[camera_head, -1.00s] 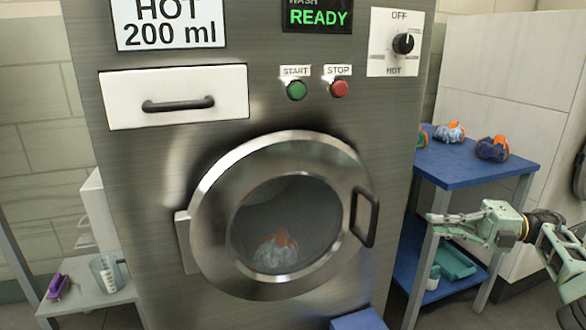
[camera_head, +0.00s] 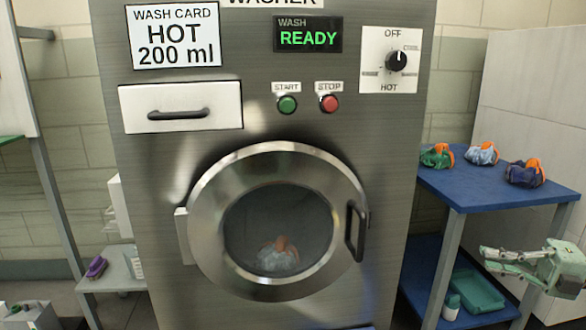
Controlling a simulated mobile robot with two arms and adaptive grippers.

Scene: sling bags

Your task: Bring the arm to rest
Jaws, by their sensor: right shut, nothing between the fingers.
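My right gripper (camera_head: 486,254) is at the lower right in the head view, in front of the blue side table. Its fingers point left, and it is shut and empty, apart from the washer (camera_head: 385,150). My left gripper is not in view. The steel washer stands in the middle with its round door (camera_head: 205,235) shut. A pale bag with an orange part (camera_head: 278,256) shows behind the door glass. The display (camera_head: 308,36) reads READY, and the card (camera_head: 176,36) reads HOT 200 ml.
A blue table (camera_head: 450,185) at the right bears a green, a light blue and a dark blue bag (camera_head: 526,173), each with orange. A teal tray (camera_head: 478,291) is on its lower shelf. A small shelf (camera_head: 112,272) at the left holds a purple item (camera_head: 96,268).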

